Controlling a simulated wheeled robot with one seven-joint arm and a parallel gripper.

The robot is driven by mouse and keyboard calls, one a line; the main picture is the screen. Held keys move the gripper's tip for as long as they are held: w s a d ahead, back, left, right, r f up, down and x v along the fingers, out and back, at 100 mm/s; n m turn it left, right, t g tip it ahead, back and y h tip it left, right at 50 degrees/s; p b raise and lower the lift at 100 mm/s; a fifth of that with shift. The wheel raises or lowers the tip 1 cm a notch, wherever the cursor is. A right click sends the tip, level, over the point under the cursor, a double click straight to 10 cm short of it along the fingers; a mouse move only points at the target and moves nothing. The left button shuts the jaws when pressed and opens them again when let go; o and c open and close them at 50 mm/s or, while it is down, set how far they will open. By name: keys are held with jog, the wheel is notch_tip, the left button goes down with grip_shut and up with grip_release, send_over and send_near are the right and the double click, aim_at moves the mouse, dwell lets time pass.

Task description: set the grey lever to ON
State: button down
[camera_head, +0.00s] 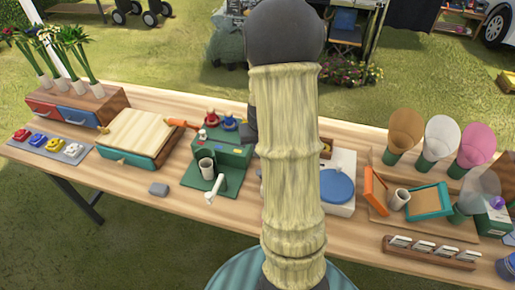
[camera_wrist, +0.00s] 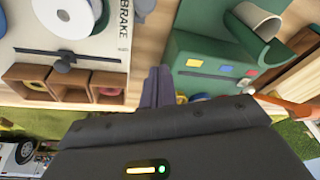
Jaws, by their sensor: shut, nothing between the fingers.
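My gripper shows in the wrist view (camera_wrist: 158,88), with its two dark fingers together and nothing between them. It is over the gap between a white unit (camera_wrist: 100,45) marked BRAKE and a green machine (camera_wrist: 205,58). A dark lever-like bar (camera_wrist: 66,62) lies across the white unit's face. A dark grey piece (camera_wrist: 146,6) shows beside the BRAKE lettering; I cannot tell which is the grey lever. No ON mark is readable. In the head view my arm hides the gripper and part of the white unit (camera_head: 342,165); the green machine (camera_head: 232,160) is left of my arm.
A white-handled part (camera_head: 215,188) and a cup (camera_head: 206,168) are at the green machine. A wooden box (camera_head: 138,135) stands to its left. Paper cones (camera_head: 441,137) and a teal tray (camera_head: 429,202) are at right. The front table edge is fairly clear left of my arm.

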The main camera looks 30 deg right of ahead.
jog(key=s+a+r, duration=0.4)
jog(key=s+r, duration=0.1)
jog(key=r, duration=0.1)
jog(key=shift+s+a+r+b, duration=0.25)
jog(key=shift+s+r+b, duration=0.05)
jog(key=shift+s+r, duration=0.1)
jog(key=s+a+r+n+p, duration=0.1)
jog(key=s+a+n, duration=0.1)
jog(key=a, duration=0.5)
jog(key=s+a+r+n+p, duration=0.2)
jog(key=s+a, duration=0.1)
jog(key=a, duration=0.3)
jog(key=shift+s+a+y, duration=0.2)
jog(key=shift+a+y, duration=0.2)
jog(key=shift+r, duration=0.1)
